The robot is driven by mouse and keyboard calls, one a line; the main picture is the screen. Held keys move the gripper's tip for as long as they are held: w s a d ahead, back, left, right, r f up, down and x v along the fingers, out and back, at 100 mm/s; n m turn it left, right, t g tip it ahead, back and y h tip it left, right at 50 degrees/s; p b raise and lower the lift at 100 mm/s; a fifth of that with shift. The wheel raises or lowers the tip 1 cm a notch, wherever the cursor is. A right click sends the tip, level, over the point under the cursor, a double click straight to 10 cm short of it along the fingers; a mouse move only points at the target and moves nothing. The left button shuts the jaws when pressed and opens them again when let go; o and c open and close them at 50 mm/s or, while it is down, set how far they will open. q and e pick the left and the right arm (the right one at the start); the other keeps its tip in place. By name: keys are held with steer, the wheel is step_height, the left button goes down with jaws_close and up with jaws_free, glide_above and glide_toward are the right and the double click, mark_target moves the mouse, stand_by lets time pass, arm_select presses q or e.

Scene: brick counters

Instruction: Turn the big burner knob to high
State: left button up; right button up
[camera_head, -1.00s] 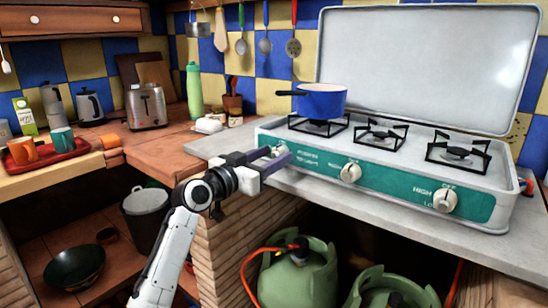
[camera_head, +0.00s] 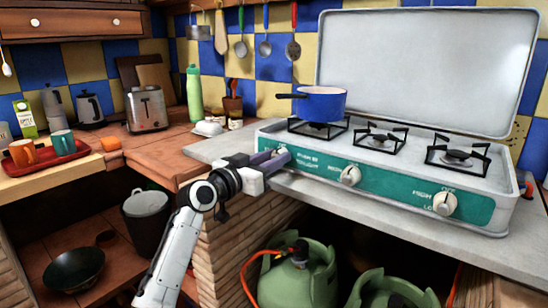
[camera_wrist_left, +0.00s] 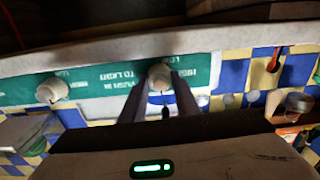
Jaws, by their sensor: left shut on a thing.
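The white gas stove (camera_head: 380,190) stands on the counter with a green front panel. My left gripper (camera_head: 277,156) is at the left end of that panel, its fingers shut on the leftmost knob and mostly hiding it in the head view. In the left wrist view this white knob (camera_wrist_left: 160,74) sits between the two finger ends (camera_wrist_left: 160,84). The panel's middle knob (camera_head: 350,175) and right knob (camera_head: 445,202) are free. I cannot read the gripped knob's setting. My right gripper is not in view.
A blue pot (camera_head: 321,102) stands on the left burner. The lid (camera_head: 425,70) is raised. A white butter dish (camera_head: 208,128) and a green bottle (camera_head: 194,93) stand left of the stove. Green gas bottles (camera_head: 298,275) are below the counter. The counter strip before the panel is clear.

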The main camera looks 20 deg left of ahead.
arm_select(q)
steer(key=shift+r+n+p, duration=0.1)
steer(key=shift+n+p, duration=0.7)
steer(key=shift+n, duration=0.1)
steer(key=n+p, duration=0.2)
steer(key=shift+n, duration=0.3)
steer(key=n+p, duration=0.2)
steer(key=n, duration=0.2)
steer(key=shift+n+p, duration=0.3)
steer(key=shift+p, duration=0.1)
steer(key=n+p, duration=0.2)
steer(key=n, duration=0.1)
steer(key=shift+a+n, duration=0.1)
steer(key=shift+n, duration=0.2)
steer(key=n, duration=0.1)
steer(key=n+p, duration=0.1)
steer(key=n, duration=0.1)
steer(key=shift+f, duration=0.25)
steer(key=shift+n+p, duration=0.55)
steer(key=shift+n, duration=0.25)
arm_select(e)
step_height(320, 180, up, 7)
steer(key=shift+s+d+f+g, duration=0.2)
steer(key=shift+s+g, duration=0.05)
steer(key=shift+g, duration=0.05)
arm_select(q)
steer(key=shift+f, duration=0.1)
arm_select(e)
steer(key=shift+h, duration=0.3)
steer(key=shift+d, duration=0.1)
